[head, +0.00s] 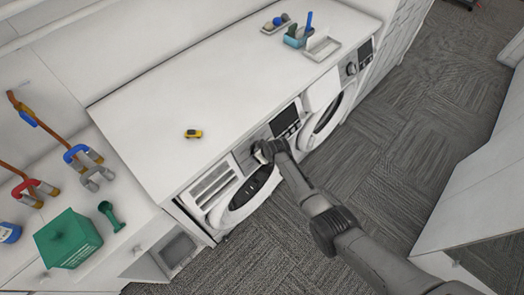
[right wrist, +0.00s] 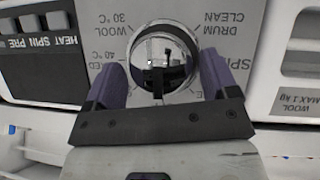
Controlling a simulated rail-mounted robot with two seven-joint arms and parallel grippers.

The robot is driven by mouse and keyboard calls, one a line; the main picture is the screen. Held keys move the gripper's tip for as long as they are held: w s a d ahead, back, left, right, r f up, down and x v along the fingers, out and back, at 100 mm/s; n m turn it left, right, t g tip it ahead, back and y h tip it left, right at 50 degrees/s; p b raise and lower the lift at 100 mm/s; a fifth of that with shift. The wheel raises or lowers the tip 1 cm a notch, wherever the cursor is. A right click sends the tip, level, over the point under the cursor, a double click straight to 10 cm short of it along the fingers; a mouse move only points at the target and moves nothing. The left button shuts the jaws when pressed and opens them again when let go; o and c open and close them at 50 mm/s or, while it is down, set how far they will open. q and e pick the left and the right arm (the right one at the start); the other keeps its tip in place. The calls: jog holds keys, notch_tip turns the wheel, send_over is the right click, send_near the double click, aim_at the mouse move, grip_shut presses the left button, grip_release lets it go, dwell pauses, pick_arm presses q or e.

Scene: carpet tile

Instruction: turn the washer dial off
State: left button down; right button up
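The washer dial (right wrist: 165,58) is a round chrome knob on a grey panel with printed programme labels, upside down in the right wrist view. My right gripper (right wrist: 162,64) is open, with one purple finger on each side of the dial's lower part. A gap seems to show beside each finger; I cannot tell whether either touches. In the head view my right gripper (head: 265,151) is at the front panel of the nearer washer (head: 222,212) and mostly hides the dial there. My left gripper is not in view.
A second machine with its own dial (head: 351,69) stands further right under the white countertop (head: 150,100). A yellow toy car (head: 193,133) and a tray (head: 322,47) lie on top. A green box (head: 68,240) sits at left. Carpet floor (head: 400,150) is clear in front.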

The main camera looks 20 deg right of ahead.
jog(key=shift+o, duration=0.8)
jog(key=shift+r, duration=0.15)
jog(key=shift+s+r, duration=0.15)
jog(key=shift+r, duration=0.1)
jog(key=p+v, duration=0.2)
jog(key=v, duration=1.1)
jog(key=shift+s+d, duration=0.1)
